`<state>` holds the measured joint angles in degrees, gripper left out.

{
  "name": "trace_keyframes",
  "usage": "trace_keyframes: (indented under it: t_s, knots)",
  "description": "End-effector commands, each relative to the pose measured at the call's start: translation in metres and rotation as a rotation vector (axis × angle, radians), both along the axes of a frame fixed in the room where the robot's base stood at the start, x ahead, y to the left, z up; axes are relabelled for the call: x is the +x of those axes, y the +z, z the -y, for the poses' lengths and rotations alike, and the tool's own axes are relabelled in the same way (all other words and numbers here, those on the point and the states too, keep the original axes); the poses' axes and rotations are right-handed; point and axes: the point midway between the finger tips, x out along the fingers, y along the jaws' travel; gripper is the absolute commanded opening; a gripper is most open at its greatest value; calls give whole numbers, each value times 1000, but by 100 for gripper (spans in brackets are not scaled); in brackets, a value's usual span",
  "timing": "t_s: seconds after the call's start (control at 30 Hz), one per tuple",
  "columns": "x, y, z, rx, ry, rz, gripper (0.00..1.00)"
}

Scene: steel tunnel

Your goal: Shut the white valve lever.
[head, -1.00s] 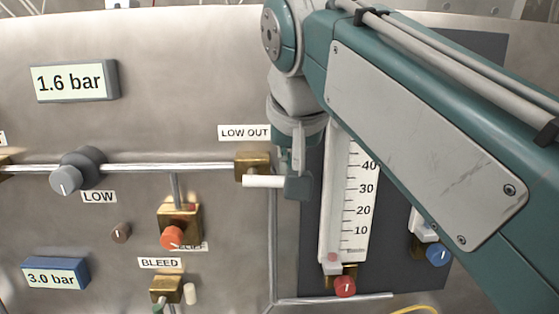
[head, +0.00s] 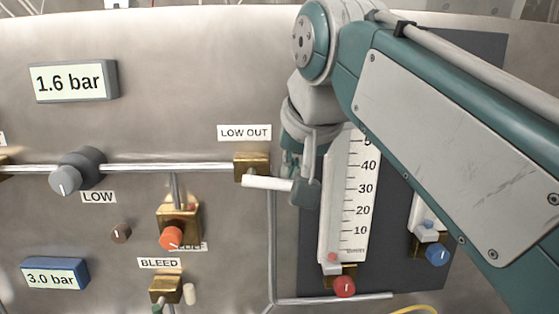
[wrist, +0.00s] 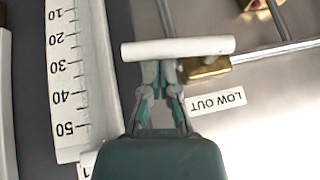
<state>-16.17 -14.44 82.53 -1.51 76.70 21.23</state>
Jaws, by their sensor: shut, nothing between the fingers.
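The white valve lever (head: 266,182) sticks out to the right, nearly level, just below the brass LOW OUT valve (head: 251,166) in the head view. In the wrist view the white lever (wrist: 178,48) lies crosswise just beyond my fingertips, with the brass valve body (wrist: 207,68) beside its right part. My gripper (head: 304,191) is at the lever's right end in the head view and hides its tip. In the wrist view my gripper (wrist: 161,70) is shut with nothing in it. I cannot tell whether the fingers touch the lever.
A white scale gauge (head: 349,195) stands right of my gripper, with a red knob (head: 344,286) below. A blue knob (head: 437,254) is farther right. Left are the grey LOW knob (head: 70,173), an orange knob (head: 171,238) and the brass BLEED valve (head: 166,289). Pipes run along the panel.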

Motion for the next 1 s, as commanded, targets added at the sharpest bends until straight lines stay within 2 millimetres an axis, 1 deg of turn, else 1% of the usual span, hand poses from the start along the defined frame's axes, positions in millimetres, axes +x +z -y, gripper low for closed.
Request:
trace_keyframes:
  t_s: [0.17, 0.47, 0.77, 1.0]
  knots:
    - [-1, -7, 5, 110, -7, 2, 0]
    - [-1, -25, 7, 390, -8, 12, 0]
    - [0, -44, 3, 676, -7, 20, 0]
    - [0, -57, -3, 903, -6, 28, 0]
